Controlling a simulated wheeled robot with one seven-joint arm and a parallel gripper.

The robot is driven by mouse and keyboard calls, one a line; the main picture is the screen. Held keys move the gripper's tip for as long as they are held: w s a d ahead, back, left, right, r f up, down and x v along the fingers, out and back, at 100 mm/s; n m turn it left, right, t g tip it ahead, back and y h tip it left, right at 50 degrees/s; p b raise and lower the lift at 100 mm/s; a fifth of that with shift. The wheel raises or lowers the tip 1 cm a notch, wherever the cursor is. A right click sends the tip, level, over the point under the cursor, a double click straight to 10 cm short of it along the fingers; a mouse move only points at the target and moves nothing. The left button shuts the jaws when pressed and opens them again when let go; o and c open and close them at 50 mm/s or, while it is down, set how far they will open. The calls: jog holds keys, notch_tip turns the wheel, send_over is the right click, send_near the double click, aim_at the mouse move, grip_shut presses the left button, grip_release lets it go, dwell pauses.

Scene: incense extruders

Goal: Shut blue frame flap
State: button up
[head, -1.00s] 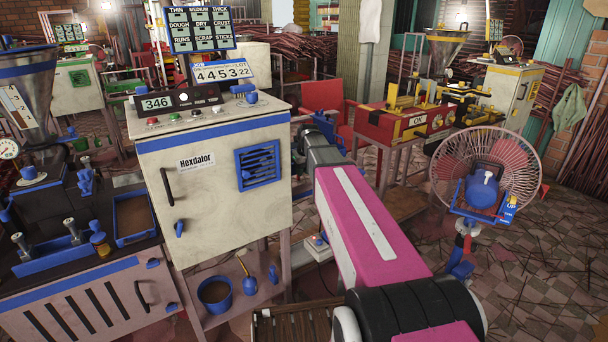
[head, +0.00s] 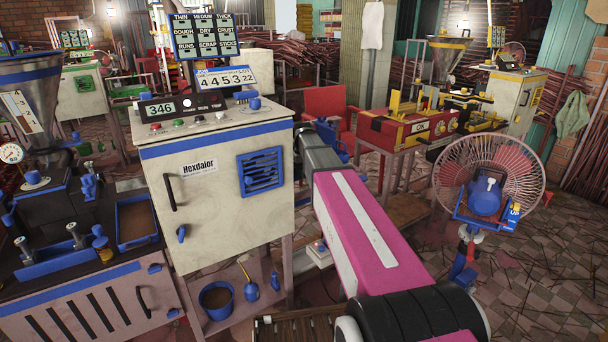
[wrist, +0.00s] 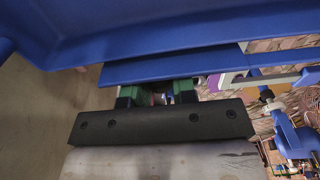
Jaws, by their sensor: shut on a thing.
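In the wrist view a blue flap (wrist: 175,66) lies as a flat plate across the picture just beyond my gripper (wrist: 157,95). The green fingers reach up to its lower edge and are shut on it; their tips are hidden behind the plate. A larger blue panel (wrist: 130,25) fills the top of the view; I cannot tell how it joins the flap. In the head view a blue part (head: 328,136) shows past the end of my pink arm, right of the cabinet. My gripper is hidden there.
A cream cabinet (head: 215,185) with a blue vent stands left of my arm. A red machine (head: 408,128) stands behind, and a caged fan (head: 487,185) stands at the right. Blue rods (wrist: 290,135) show at the right of the wrist view.

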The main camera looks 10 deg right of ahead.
jog(key=o, duration=0.9)
jog(key=r, duration=1)
jog(key=shift+w+a+r, duration=0.15)
jog(key=shift+w+r, duration=0.15)
jog(key=shift+r, duration=0.05)
